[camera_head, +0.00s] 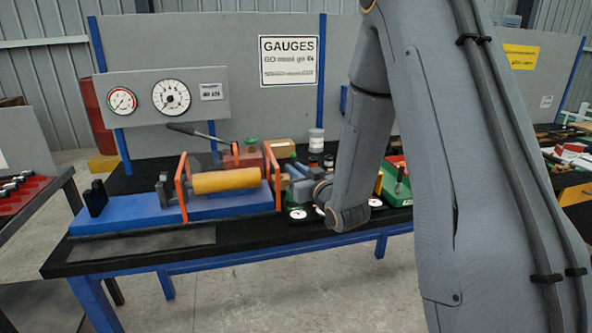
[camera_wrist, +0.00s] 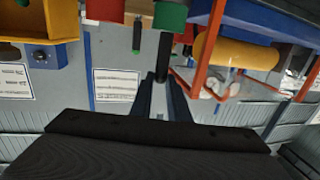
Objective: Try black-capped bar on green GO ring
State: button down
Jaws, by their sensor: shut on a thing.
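My gripper (camera_wrist: 163,95) shows in the wrist view, with its fingers closed on a slim dark bar (camera_wrist: 162,58).
A yellow cylinder (camera_head: 225,181) lies between orange frames on a blue base (camera_head: 135,209). Dials (camera_head: 171,97) and a GAUGES sign (camera_head: 289,61) stand behind. A green tray (camera_head: 396,186) is at the right. The bench's front left holds a bare grey plate (camera_head: 140,245).

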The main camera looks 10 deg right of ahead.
jog(key=shift+f+b, duration=0.4)
jog(key=shift+f, duration=0.2)
jog(key=c, duration=1.6)
grip_release()
jog(key=shift+b+v, duration=0.8)
jog(key=shift+v, duration=3.15)
jog(key=shift+f, duration=0.1)
